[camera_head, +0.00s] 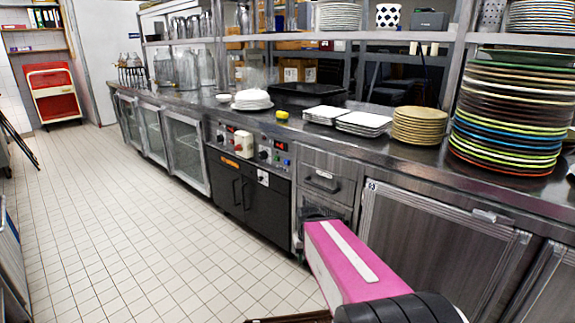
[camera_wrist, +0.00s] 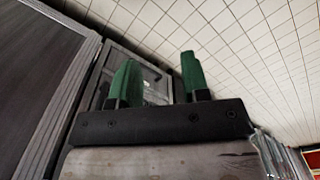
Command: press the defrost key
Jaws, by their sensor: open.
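Two control panels with knobs, small lit displays and keys are set in the counter front above black doors: a left one (camera_head: 222,134) and a right one (camera_head: 274,152). The right panel has small green and blue keys at its right end. The labels are too small to read, so I cannot tell which key is defrost. My gripper (camera_wrist: 160,80) shows in the wrist view with its two green fingers apart and nothing between them. It is low in front of the cabinets, away from the panels. In the head view only my pink arm shows; the fingers are hidden.
The steel counter (camera_head: 345,143) holds a tall stack of coloured plates (camera_head: 508,120), tan plates (camera_head: 419,126), white square plates (camera_head: 364,124) and a yellow item (camera_head: 282,114). A drawer (camera_head: 324,180) is right of the panels. The tiled floor (camera_head: 130,220) is clear.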

